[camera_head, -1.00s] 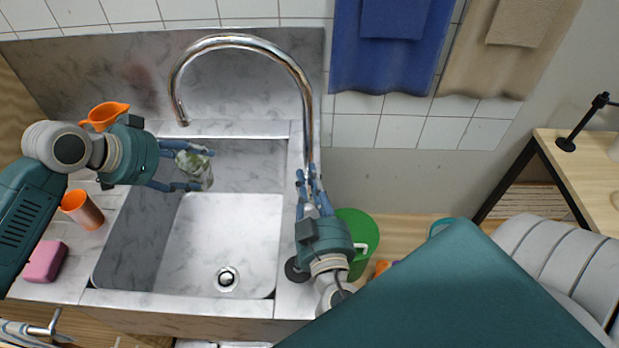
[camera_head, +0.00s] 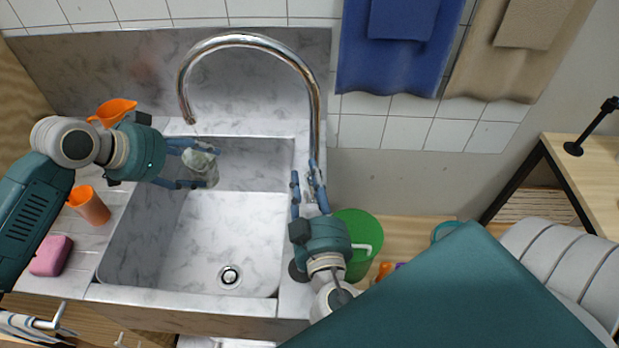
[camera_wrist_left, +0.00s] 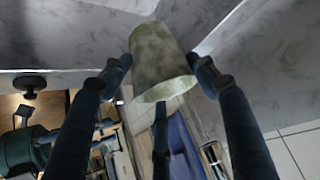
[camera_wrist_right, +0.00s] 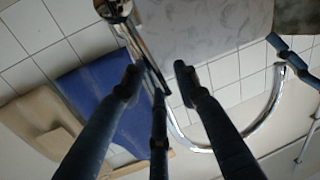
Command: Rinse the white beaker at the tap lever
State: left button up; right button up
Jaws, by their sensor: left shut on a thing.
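The beaker (camera_head: 203,166) looks pale with mottled grey-green marks. My left gripper (camera_head: 194,167) is shut around its sides and holds it over the back left of the sink basin, below the spout. The left wrist view shows the beaker (camera_wrist_left: 162,62) between the fingers, with its rim in sight. The chrome tap (camera_head: 314,110) arches from the sink's right side, its spout end above and slightly left of the beaker. My right gripper (camera_head: 305,177) is at the tap's lower stem, its fingers apart. The tap (camera_wrist_right: 150,70) also shows beyond these fingers. I cannot clearly make out the lever.
The marble-look sink (camera_head: 235,235) is empty apart from its drain. An orange jug (camera_head: 113,112), an orange cup (camera_head: 90,206) and a pink sponge (camera_head: 51,256) are on the left counter. A green bucket (camera_head: 358,235) stands right of the sink; blue towels (camera_head: 392,60) hang behind.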

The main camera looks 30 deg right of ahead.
jog(key=v, duration=1.2)
jog(key=shift+f, duration=0.1)
dwell(0.4)
grip_shut()
jog(key=w+a+f+n+h, duration=0.15)
jog(key=w+a+n, duration=0.4)
jog(key=n, duration=1.15)
jog(key=x, duration=0.9)
jog(key=shift+s+d+f+y, duration=0.15)
jog(key=shift+s+d+y, duration=0.1)
jog(key=shift+s+d, duration=1.15)
